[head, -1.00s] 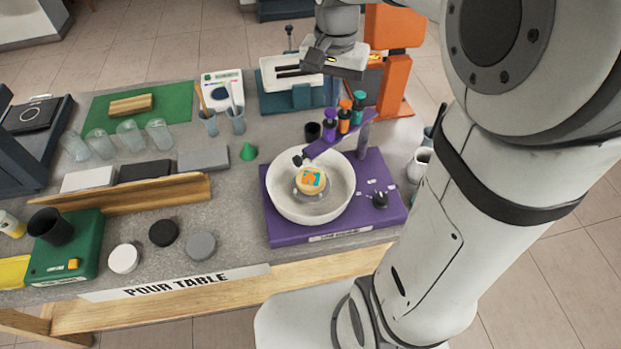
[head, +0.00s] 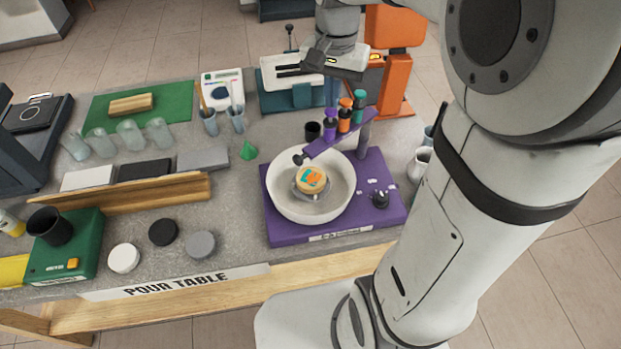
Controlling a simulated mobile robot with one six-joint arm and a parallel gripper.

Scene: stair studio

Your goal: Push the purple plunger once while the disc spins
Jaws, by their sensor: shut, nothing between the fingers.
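The purple plunger (head: 330,124) stands upright at the left end of a row on a raised purple arm, beside an orange plunger (head: 345,115) and a teal plunger (head: 358,106). Below is a round disc (head: 310,179) with an orange and teal pattern, inside a white bowl (head: 343,205) on a purple base (head: 390,220). My gripper (head: 345,67) is shut and empty, behind and above the plungers in the picture. Its fingertips are hard to make out. It looks apart from the purple plunger, but I cannot tell the exact gap.
A black knob (head: 379,199) is on the base's right side. An orange stand (head: 395,60) and a teal-based machine (head: 285,95) are behind. A white jug (head: 419,164) is at right.

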